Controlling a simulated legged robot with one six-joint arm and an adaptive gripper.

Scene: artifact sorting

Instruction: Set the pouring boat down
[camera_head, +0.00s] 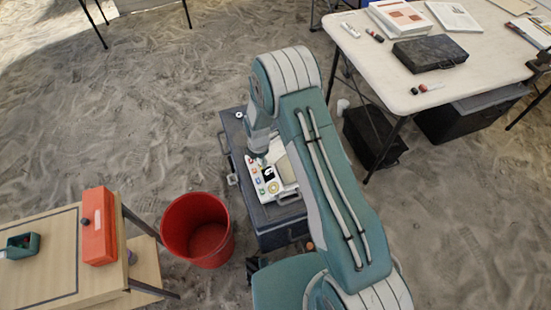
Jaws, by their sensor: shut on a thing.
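My arm reaches up from the lower right, bends at the top and points down over a dark case on the sand. My gripper (260,157) is at the arm's lower end, above the left part of a pale tray (286,190) on the case. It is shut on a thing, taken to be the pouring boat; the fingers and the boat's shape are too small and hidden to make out. I cannot tell whether the boat touches the tray or the case.
The dark case (235,135) stands beside a red bucket (197,230). A wooden table (40,285) at left bears an orange box (99,226) and a green container (20,246). A white table (385,75) at upper right holds a black case (430,53) and books. Open sand lies at upper left.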

